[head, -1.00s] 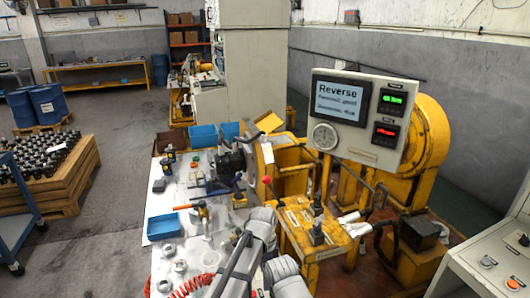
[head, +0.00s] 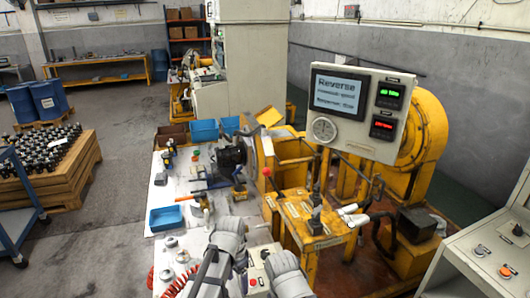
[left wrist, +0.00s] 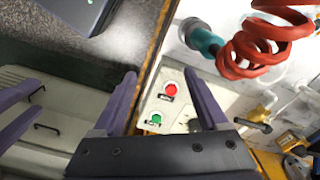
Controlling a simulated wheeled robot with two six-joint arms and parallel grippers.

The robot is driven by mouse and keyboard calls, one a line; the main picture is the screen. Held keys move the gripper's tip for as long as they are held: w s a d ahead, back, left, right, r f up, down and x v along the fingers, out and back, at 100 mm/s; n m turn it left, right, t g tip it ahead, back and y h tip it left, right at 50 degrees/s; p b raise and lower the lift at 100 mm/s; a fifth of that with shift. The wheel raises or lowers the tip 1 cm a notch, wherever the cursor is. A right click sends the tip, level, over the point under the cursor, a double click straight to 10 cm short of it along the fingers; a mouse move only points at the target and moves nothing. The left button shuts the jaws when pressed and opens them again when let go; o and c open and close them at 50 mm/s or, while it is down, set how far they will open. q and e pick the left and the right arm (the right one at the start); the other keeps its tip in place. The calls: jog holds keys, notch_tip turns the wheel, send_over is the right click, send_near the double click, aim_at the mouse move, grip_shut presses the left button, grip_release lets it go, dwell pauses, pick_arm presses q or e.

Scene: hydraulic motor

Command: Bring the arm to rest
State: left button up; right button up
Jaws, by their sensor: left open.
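My left arm (head: 226,245) comes in at the bottom middle of the head view, folded low over the front of the white workbench (head: 185,190). My left gripper (left wrist: 160,73) is open, with two purple fingers apart and nothing between them in the left wrist view. Beyond and below the fingers is a pale control box (left wrist: 163,103) with a red and a green button. I cannot tell whether the fingers touch it. Its red button also shows beside my arm in the head view. My right gripper cannot be made out.
A yellow test stand (head: 318,235) with a screen reading "Reverse" (head: 341,92) stands on the right. A dark motor (head: 232,155), a blue tray (head: 166,219) and tools lie on the bench. A red coiled hose (left wrist: 275,40) hangs near the gripper.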

pick_arm(q)
jog(key=s+a+n, duration=0.7)
jog(key=a+n, duration=0.1)
jog(key=n, duration=0.1)
jog(key=s+d+m+y, duration=0.1)
jog(key=s+d+m, duration=0.2)
jog(key=d, duration=0.7)
jog(key=s, duration=0.2)
jog(key=shift+s+d+m, duration=0.3)
jog(key=shift+s, duration=0.05)
